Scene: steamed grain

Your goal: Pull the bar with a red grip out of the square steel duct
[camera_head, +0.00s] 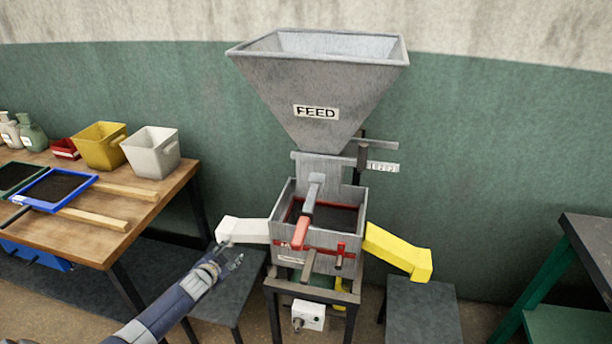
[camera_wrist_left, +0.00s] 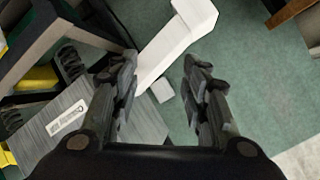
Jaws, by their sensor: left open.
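The bar (camera_head: 315,188) with its red grip (camera_head: 301,232) sticks out toward me from the front of the square steel duct (camera_head: 322,168), under the FEED hopper (camera_head: 315,85). The grip hangs over the front of an open steel box (camera_head: 310,262). How deep the bar sits in the duct is hidden. My left gripper (camera_head: 232,262) is open and empty, below and left of the red grip, near the white chute (camera_head: 243,230). In the left wrist view, the open fingers (camera_wrist_left: 163,88) frame the white chute (camera_wrist_left: 178,45); the red grip is not visible there. My right gripper is not in view.
A yellow chute (camera_head: 398,250) leaves the box on the right. Smaller handles (camera_head: 310,262) project from its front. Dark stools (camera_head: 420,310) stand at both sides. A wooden table (camera_head: 75,225) with trays and bins is on the left. A green-framed bench (camera_head: 590,260) is at right.

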